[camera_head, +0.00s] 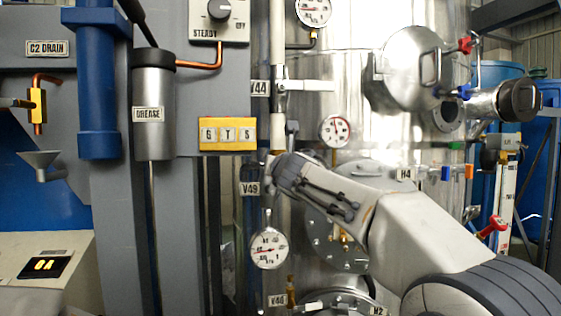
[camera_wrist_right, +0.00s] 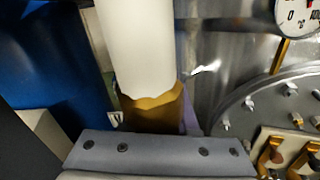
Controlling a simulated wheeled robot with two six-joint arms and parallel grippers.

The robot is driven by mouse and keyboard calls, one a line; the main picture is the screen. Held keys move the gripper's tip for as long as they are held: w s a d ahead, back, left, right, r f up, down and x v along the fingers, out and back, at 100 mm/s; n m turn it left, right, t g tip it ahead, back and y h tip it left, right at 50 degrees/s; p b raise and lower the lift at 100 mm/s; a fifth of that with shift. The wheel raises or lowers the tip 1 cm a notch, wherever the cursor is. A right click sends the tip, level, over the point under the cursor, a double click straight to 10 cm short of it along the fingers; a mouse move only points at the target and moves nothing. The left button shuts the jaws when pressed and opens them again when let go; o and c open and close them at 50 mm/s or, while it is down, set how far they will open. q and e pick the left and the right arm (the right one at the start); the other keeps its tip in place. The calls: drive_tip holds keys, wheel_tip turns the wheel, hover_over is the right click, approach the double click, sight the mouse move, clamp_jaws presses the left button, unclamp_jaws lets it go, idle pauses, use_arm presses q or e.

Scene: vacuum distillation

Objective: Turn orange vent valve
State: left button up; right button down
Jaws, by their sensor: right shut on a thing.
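My right arm comes in from the lower right in the head view, and its gripper (camera_head: 277,170) is at the white vertical pipe (camera_head: 278,135), beside the V49 label (camera_head: 250,188). In the right wrist view an orange-brown valve part (camera_wrist_right: 152,110) sits directly below the end of the white pipe (camera_wrist_right: 138,45), just beyond the gripper's grey front. My right gripper is shut on this part. Its fingertips and the part's lower side are hidden. I cannot tell how far the valve is turned. My left gripper is not in view.
A hanging gauge (camera_head: 268,248) is close below the right gripper. A bolted round flange (camera_head: 335,245) lies behind my arm. The grease cylinder (camera_head: 153,90) and blue column (camera_head: 97,80) stand to the left. Another gauge (camera_head: 335,130) is above right.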

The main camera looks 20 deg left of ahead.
drive_tip(key=shift+s+a+f+n, duration=0.15)
drive_tip(key=shift+a+n, duration=0.15)
drive_tip(key=shift+n, duration=0.2)
drive_tip(key=c, duration=0.7)
unclamp_jaws()
